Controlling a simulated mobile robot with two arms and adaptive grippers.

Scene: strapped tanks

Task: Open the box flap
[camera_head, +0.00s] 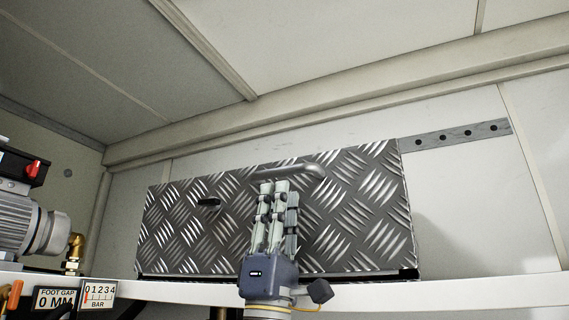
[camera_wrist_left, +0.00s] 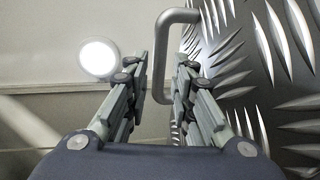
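The box flap (camera_head: 352,215) is a tread-patterned metal panel, standing closed across the box front in the head view. It also shows at the right of the left wrist view (camera_wrist_left: 285,70). Its grey bar handle (camera_head: 290,171) runs along the top edge. My left gripper (camera_head: 274,185) is in front of the flap, fingers pointing up at the handle. In the left wrist view the handle (camera_wrist_left: 161,65) appears in the gap between the open fingertips (camera_wrist_left: 163,70). No finger is seen closed on it. My right gripper is not in view.
A white shelf edge (camera_head: 450,292) runs below the box. A motor with a red switch (camera_head: 32,169) and a brass fitting (camera_head: 75,247) stand at the left, above small gauge signs (camera_head: 98,292). A perforated rail (camera_head: 456,137) is on the wall at the right.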

